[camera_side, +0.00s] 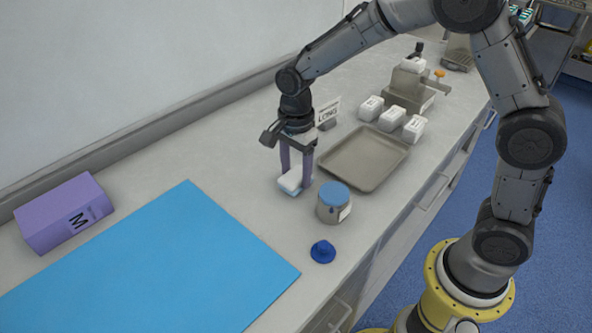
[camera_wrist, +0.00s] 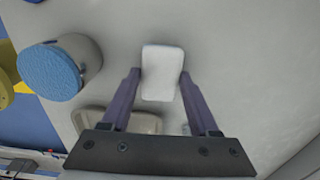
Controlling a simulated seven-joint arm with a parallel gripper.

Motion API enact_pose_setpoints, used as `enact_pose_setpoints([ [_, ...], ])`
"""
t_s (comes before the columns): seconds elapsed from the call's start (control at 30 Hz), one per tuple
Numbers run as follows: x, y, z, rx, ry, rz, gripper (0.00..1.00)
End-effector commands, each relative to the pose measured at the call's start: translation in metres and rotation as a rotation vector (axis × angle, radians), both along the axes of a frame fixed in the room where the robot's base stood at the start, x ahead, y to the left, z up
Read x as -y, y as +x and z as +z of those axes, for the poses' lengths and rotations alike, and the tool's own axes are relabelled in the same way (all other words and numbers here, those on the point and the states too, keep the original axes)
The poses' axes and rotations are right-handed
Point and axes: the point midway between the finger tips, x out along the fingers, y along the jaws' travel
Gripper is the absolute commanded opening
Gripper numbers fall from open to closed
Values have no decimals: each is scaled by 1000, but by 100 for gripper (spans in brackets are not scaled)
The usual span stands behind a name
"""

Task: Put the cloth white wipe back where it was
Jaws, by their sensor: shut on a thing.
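The white wipe (camera_side: 290,181) is a small white block-like cloth in the side view, between the purple fingers of my gripper (camera_side: 297,179). The wrist view shows the white wipe (camera_wrist: 161,73) as a pale rounded rectangle between the two fingertips of my gripper (camera_wrist: 160,76). My gripper is shut on it and points down, close to the counter. A little light blue shows at the wipe's lower edge in the side view. I cannot tell whether the wipe touches the counter.
A blue-topped jar (camera_side: 334,203) stands just right of my gripper; a dark blue cap-like piece (camera_side: 323,251) lies nearer. A metal tray (camera_side: 338,178), white labelled boxes (camera_side: 391,119) and a "LONG" sign (camera_side: 328,113) are behind. A blue mat (camera_side: 150,265) and purple box (camera_side: 63,213) are left.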

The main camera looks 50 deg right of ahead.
Motion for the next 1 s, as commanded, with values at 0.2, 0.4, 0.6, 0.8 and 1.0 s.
enact_pose_setpoints([
  [0.2, 0, 0, -1, 2, 0, 0, 9],
  [0.4, 0, 0, -5, 0, 0, 0, 9],
  [0.6, 0, 0, -4, 1, 0, 0, 91],
  [0.8, 0, 0, -4, 1, 0, 0, 91],
  [1.0, 0, 1, 5, 3, 1, 0, 91],
])
